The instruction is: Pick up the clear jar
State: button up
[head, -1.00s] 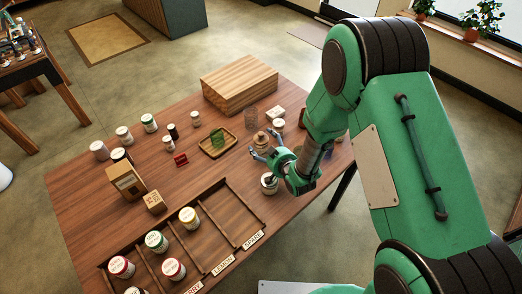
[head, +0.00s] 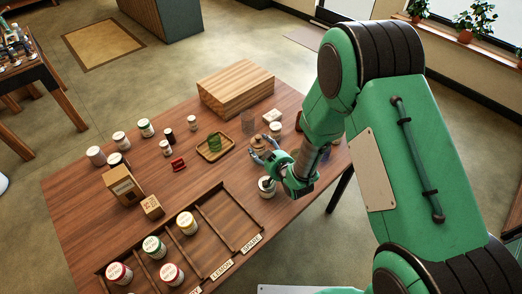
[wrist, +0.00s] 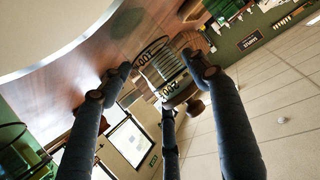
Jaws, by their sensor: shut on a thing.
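The clear jar (head: 259,143) has a wooden lid with a knob and stands near the right part of the table. It is partly hidden by my gripper (head: 257,151), whose fingers reach around its side. In the wrist view the jar (wrist: 160,69) sits between the fingertips of my gripper (wrist: 160,82), with dark print on its glass and its lid toward the lower right. My gripper is shut on it. I cannot tell whether its base is clear of the table.
A white jar (head: 267,187) stands close in front of my gripper, and a clear glass (head: 248,122) just behind the held jar. A small tray (head: 228,147) with a green glass is to the left. A wooden box (head: 236,88) stands behind, and a labelled divided rack (head: 205,207) in front.

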jog(key=shift+r+p, duration=1.1)
jog(key=shift+r, duration=3.9)
